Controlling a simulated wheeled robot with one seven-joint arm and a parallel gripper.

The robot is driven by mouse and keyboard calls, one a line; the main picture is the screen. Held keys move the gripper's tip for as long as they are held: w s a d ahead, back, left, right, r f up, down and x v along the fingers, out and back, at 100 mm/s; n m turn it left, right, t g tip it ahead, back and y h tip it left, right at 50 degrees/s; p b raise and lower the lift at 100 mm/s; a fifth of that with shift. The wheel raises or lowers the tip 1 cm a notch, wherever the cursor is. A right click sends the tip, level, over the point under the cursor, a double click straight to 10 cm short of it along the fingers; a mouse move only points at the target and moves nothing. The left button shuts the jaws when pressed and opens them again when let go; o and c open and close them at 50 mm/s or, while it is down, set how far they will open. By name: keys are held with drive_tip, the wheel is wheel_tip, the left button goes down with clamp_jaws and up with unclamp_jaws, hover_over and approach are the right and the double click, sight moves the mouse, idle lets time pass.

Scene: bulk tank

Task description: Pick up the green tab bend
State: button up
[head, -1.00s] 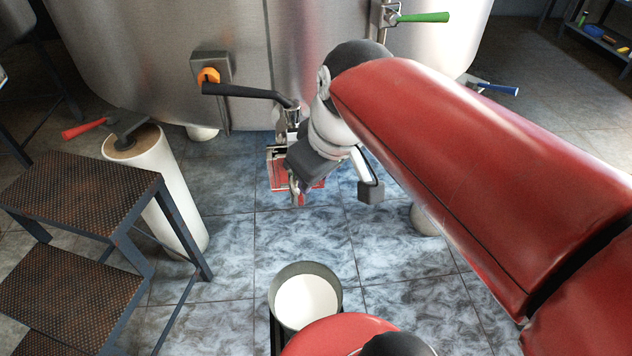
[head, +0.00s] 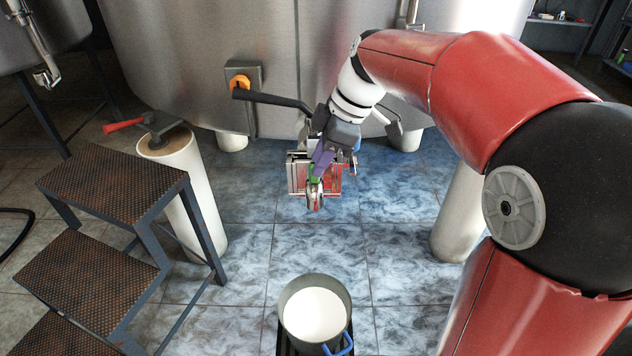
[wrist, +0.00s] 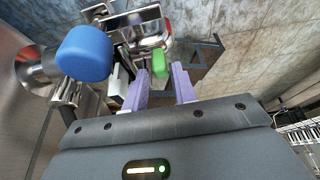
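The green tab bend shows in the wrist view as a bright green tab (wrist: 158,63) near the middle top, with shiny metal beyond it. My gripper (wrist: 161,70) has two purple fingers spread apart, one on each side of the green tab, with a gap visible to the right finger. I cannot tell whether the left finger touches it. In the head view the green tab (head: 313,173) is small, just below my gripper (head: 319,168), in front of a red-and-metal rack (head: 332,184). My gripper partly hides the bend there.
A blue rounded knob (wrist: 84,53) on metal is close left in the wrist view. The steel tank (head: 180,60) with a black lever (head: 272,99) stands behind the gripper. A bucket of milk (head: 315,313) stands in front; steps (head: 113,185) are left. Tiled floor between is clear.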

sight(314, 182)
drive_tip(key=shift+x, duration=1.6)
drive_tip(key=shift+c, duration=0.2)
clamp_jaws()
drive_tip(key=shift+r, duration=0.1)
